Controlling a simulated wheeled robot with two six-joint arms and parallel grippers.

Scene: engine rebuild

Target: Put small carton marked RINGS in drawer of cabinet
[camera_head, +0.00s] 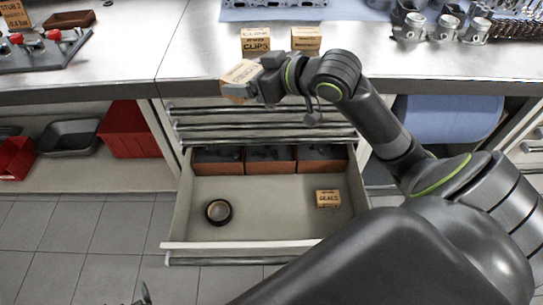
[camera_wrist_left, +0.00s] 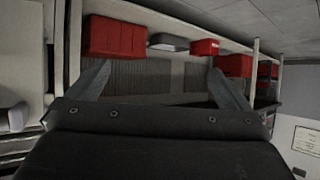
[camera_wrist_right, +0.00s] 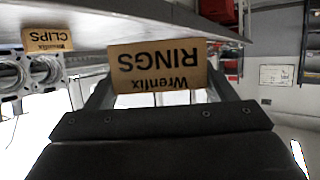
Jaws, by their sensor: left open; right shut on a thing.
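The small carton marked RINGS (camera_wrist_right: 158,66) is held between the fingers of my right gripper (camera_wrist_right: 155,95), its lettering upside down in the right wrist view. In the head view the carton (camera_head: 239,77) is at the bench's front edge, above the cabinet, with my right gripper (camera_head: 257,88) shut on it. The cabinet drawer (camera_head: 262,226) below is pulled open. My left gripper (camera_wrist_left: 158,85) is open and empty in the left wrist view; only a tip of it shows at the bottom left of the head view.
In the drawer are a dark round ring (camera_head: 218,212), a carton marked SEALS (camera_head: 328,198) and brown bins (camera_head: 268,160) at the back; its middle is clear. A CLIPS carton (camera_head: 255,40) and another carton (camera_head: 306,38) stand on the bench (camera_head: 190,45).

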